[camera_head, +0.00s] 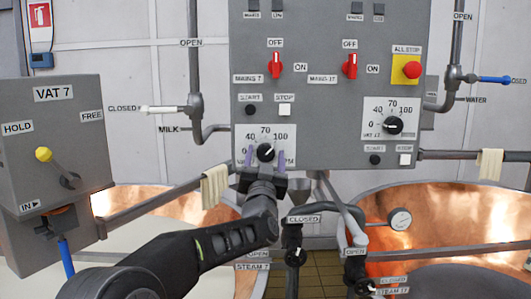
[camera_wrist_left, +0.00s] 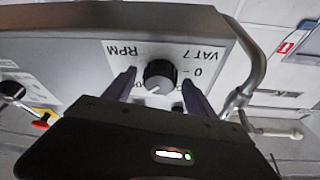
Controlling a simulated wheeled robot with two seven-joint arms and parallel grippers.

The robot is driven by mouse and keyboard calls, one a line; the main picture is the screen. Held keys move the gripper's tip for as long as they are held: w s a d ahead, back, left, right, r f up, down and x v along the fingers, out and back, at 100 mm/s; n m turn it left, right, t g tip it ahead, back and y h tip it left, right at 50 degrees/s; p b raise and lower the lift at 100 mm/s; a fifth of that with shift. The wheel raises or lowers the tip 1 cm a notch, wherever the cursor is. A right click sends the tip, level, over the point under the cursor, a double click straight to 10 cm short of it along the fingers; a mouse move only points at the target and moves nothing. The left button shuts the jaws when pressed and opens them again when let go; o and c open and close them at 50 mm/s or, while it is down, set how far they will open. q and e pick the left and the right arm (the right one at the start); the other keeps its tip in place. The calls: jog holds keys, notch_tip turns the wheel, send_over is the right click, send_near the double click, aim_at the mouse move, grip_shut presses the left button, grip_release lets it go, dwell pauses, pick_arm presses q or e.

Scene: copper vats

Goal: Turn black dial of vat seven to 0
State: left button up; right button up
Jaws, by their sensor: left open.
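The black dial of vat seven (camera_head: 266,152) is a round knob on a white plate with 0, 40, 70 and 100 marks, low on the grey control panel. It also shows in the left wrist view (camera_wrist_left: 160,75), where the plate reads VAT7 RPM upside down. Its white mark seems to point toward the 100 side, away from 0. My left gripper (camera_head: 265,158) is open in front of the dial. In the left wrist view its two purple fingers (camera_wrist_left: 158,88) stand on either side of the knob. I cannot tell whether they touch it. My right gripper is not in view.
A second black dial (camera_head: 393,125) sits on the panel's right. Two red switches (camera_head: 275,65) and a red all-stop button (camera_head: 412,69) are above. A start button (camera_head: 251,110) is close above the dial. The VAT 7 box (camera_head: 55,150) stands left; pipes and valves (camera_head: 295,255) are below.

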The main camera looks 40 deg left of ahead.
pick_arm(q)
jog(key=shift+c, duration=0.2)
jog(key=c, duration=1.4)
